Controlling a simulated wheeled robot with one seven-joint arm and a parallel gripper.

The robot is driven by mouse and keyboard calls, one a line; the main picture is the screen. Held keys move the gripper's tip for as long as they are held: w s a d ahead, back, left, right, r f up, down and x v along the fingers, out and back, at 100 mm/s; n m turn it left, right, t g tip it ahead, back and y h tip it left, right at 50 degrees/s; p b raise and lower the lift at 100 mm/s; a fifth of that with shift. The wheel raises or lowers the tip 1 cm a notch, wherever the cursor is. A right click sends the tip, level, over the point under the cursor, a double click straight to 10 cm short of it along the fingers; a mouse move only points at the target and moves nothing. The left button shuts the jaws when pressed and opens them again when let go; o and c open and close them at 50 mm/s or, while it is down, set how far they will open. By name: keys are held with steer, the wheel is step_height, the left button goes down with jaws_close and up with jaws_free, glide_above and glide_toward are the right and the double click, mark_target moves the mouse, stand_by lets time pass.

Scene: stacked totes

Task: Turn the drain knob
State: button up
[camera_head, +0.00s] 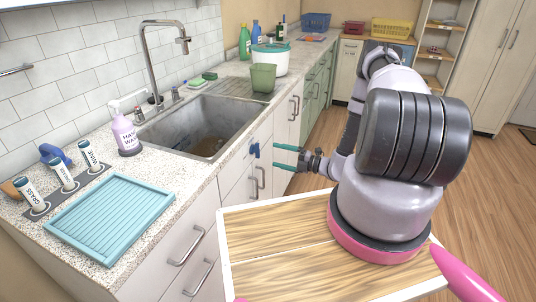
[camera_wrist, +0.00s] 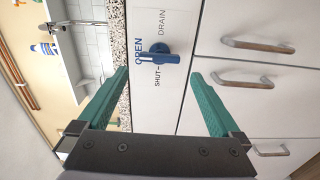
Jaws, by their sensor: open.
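The blue drain knob (camera_head: 254,150) sits on the white cabinet front just below the counter edge, beneath the sink. In the wrist view the knob (camera_wrist: 166,58) shows on a panel (camera_wrist: 160,22) marked OPEN, SHUT and DRAIN, with its handle pointing toward the left side of the picture. My gripper (camera_head: 275,158) has teal fingers, open and empty, to the right of the knob in the head view. In the wrist view the fingers (camera_wrist: 161,78) are apart, with the knob between and beyond their tips. No contact with the knob shows.
The sink (camera_head: 205,128) with a tall faucet (camera_head: 150,60) is set in the speckled counter. Drawer handles (camera_wrist: 258,45) stick out beside the knob panel. A hand wash bottle (camera_head: 126,136), a teal drying tray (camera_head: 110,215) and a green cup (camera_head: 263,78) stand on the counter.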

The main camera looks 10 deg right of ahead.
steer(key=shift+v, duration=1.55)
steer(key=shift+r, duration=0.1)
steer(key=s+a+r+n+g+h, duration=0.1)
steer(key=s+a+r+n+g, duration=0.3)
steer(key=r+n, duration=0.8)
steer(key=a+r+n+g+h, duration=0.2)
steer(key=r+n+g, duration=0.6)
steer(key=r, duration=0.9)
steer(key=s+d+r+n+t+h, duration=0.2)
steer(key=s+r+n+t+h, duration=0.6)
steer(key=s+r+n, duration=1.1)
steer(key=shift+s+d+r+t+h, duration=0.35)
steer(key=shift+r+h, duration=0.45)
steer(key=shift+r, duration=1.2)
